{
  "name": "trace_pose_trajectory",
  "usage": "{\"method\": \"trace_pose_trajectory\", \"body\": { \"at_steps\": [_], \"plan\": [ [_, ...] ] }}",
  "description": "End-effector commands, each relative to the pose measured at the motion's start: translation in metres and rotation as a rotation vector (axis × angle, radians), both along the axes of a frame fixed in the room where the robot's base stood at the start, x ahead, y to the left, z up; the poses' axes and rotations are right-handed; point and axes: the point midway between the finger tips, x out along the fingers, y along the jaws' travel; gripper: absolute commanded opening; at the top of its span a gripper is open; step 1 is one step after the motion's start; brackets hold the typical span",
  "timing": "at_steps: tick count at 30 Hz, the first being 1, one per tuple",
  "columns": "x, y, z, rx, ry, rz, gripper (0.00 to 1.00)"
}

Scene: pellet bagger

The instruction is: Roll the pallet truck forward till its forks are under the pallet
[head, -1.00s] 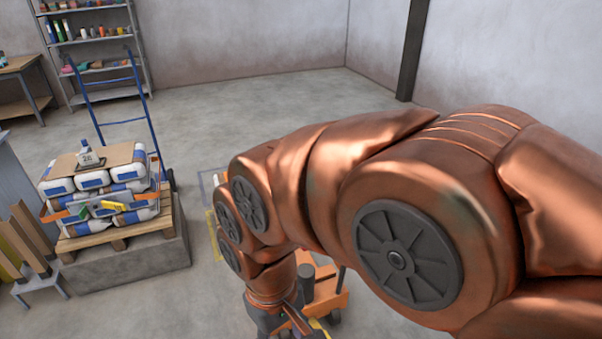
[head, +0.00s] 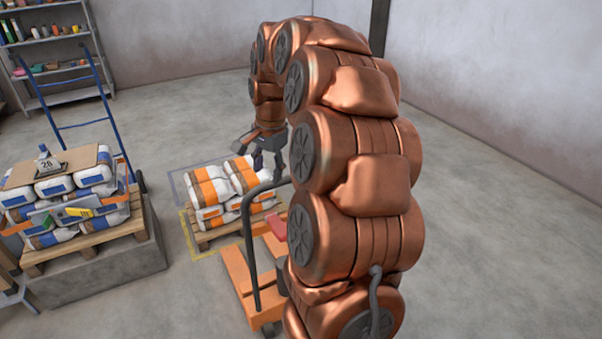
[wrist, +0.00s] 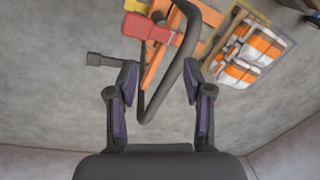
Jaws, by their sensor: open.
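The orange pallet truck (head: 237,283) stands in front of the wooden pallet (head: 207,238), which bears several white and orange bags (head: 222,188). Its flat orange bars reach close to the pallet's near side; whether any part is under it I cannot tell. The dark handle (head: 249,252) rises from the truck and bends right, partly hidden by my arm. In the wrist view, the curved handle (wrist: 152,108) shows between the spread fingers of my gripper (wrist: 160,75); contact is not clear.
A second pallet (head: 90,245) with blue and white bags and a scale weight (head: 46,160) stands on a concrete block (head: 110,270) at left. A blue hand truck (head: 104,90) and shelves (head: 62,68) are behind it. Floor at right is clear.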

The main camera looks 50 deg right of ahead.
Motion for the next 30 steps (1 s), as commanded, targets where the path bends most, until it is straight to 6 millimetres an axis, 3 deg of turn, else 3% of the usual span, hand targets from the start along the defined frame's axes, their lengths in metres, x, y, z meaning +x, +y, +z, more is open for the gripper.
{"method": "trace_pose_trajectory", "body": {
  "at_steps": [1,3,6,10,14,20,30],
  "plan": [
    [0.004,-0.026,-0.004,0.002,-0.01,-0.082,0.51],
    [0.007,-0.055,-0.007,0.003,-0.022,-0.186,0.51],
    [0.007,-0.091,-0.011,0.004,-0.036,-0.309,0.51],
    [0.005,-0.121,-0.013,0.002,-0.052,-0.414,0.51],
    [0.003,-0.133,-0.016,0.003,-0.056,-0.459,0.51],
    [0.005,-0.135,-0.027,0.004,-0.056,-0.463,0.51],
    [0.014,-0.136,-0.071,0.004,-0.054,-0.46,0.51]
  ]
}}
